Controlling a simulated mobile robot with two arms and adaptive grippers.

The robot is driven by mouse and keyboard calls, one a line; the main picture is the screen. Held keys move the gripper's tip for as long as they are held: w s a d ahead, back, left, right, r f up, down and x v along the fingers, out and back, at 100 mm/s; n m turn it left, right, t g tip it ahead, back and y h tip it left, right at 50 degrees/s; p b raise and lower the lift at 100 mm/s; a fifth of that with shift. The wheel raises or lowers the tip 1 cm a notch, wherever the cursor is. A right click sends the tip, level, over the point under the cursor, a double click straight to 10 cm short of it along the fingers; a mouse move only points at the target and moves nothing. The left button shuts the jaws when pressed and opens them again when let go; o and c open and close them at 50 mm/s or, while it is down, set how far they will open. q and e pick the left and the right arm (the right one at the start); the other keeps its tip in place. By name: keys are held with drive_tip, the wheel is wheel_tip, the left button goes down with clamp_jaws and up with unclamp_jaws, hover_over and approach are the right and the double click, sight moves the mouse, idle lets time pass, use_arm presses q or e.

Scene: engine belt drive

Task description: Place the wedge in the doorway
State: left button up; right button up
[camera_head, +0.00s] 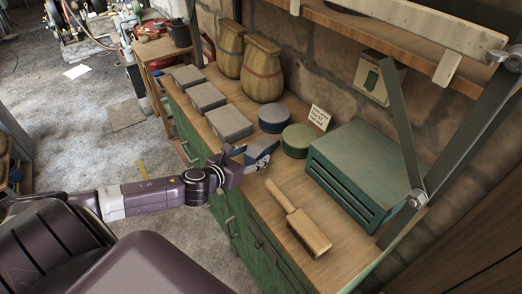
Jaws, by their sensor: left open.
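My left gripper (236,160) reaches in from the left, over the front edge of the workbench, and is open. A small blue wedge-shaped piece (262,151) is right beside its fingertips, close to the bench edge. It looks like the wedge, but its outline is small and partly hidden by the gripper. I cannot tell whether the fingers touch it. No doorway is clearly in view. My right gripper is not in view.
The green workbench (346,272) holds a mallet (300,222), a green metal box (362,170), a blue tin (273,118), a green tin (297,140), grey boxes (228,124) and two sacks (262,70). The grey floor to the left is mostly open.

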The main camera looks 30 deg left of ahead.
use_arm(q)
drive_tip(key=p+x, duration=0.1)
drive_tip(key=x, duration=0.3)
drive_tip(key=shift+d, duration=0.1)
drive_tip(key=shift+w+f, duration=0.25)
drive_tip(key=shift+w, duration=0.25)
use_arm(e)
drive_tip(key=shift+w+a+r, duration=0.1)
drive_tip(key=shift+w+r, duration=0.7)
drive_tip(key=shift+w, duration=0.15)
use_arm(q)
drive_tip(key=c, duration=1.3)
drive_tip(key=shift+r, duration=0.1)
drive_tip(key=shift+c, duration=0.8)
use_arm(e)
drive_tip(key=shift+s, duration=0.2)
use_arm(q)
drive_tip(key=shift+r, duration=0.1)
